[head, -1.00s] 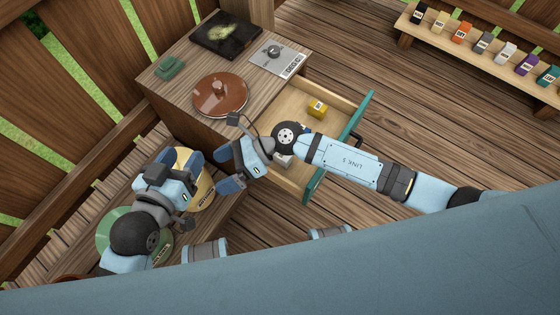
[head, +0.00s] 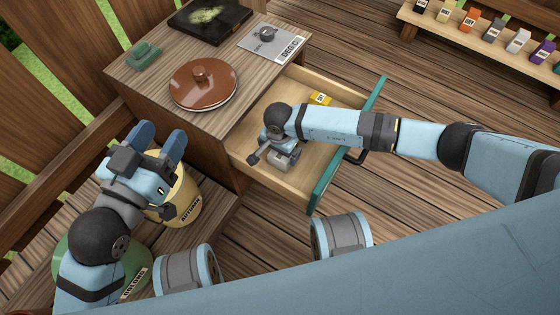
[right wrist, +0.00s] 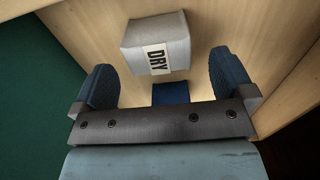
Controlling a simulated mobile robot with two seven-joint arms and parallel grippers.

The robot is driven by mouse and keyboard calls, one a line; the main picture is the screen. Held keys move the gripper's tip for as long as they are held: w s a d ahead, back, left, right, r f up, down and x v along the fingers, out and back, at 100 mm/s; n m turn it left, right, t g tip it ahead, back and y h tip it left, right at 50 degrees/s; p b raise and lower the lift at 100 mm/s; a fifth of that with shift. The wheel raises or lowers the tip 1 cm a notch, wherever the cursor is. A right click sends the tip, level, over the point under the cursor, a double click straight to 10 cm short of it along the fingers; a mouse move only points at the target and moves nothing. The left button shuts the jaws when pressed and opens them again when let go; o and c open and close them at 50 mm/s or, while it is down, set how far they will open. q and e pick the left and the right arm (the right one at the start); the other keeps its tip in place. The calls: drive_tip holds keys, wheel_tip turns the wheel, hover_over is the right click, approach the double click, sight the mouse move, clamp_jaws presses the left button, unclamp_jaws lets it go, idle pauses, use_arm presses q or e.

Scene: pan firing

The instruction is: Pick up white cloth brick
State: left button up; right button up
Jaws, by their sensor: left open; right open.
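The white cloth brick (right wrist: 178,47), a pale grey-white block with a DRY label, shows in the right wrist view on the light wood drawer floor. It lies just beyond my right gripper (right wrist: 162,76), in line with the gap between the two blue fingers. The fingers are open and apart from it. In the head view my right gripper (head: 283,153) points down into the open drawer (head: 258,172); I cannot make out the brick there, as the gripper and wrist cover that part. My left gripper (head: 160,139) is open and empty above the yellow bucket (head: 185,200).
A dark blue item (right wrist: 171,93) shows between the right fingers. The drawer has a green front (head: 350,140). A brown lidded pan (head: 203,85) sits on the cabinet top. A shelf of small bricks (head: 490,38) stands at back right.

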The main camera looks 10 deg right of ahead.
sight(280, 155)
drive_tip(key=shift+f+b, duration=0.4)
drive_tip(key=shift+f, duration=0.55)
wheel_tip(280, 155, down, 4)
drive_tip(key=shift+s+d+r+b, duration=0.1)
drive_tip(key=shift+b, duration=1.15)
drive_tip(key=shift+f, duration=0.3)
use_arm(q)
drive_tip(key=m, duration=0.1)
drive_tip(key=w+a+m+t, duration=0.1)
drive_tip(key=shift+w+a+r+m+h, duration=0.1)
drive_tip(key=shift+w+r+m+h, duration=0.2)
drive_tip(key=shift+m+h, duration=0.1)
use_arm(e)
drive_tip(key=shift+r, duration=0.1)
drive_tip(key=shift+c, duration=0.5)
drive_tip(key=c, duration=0.7)
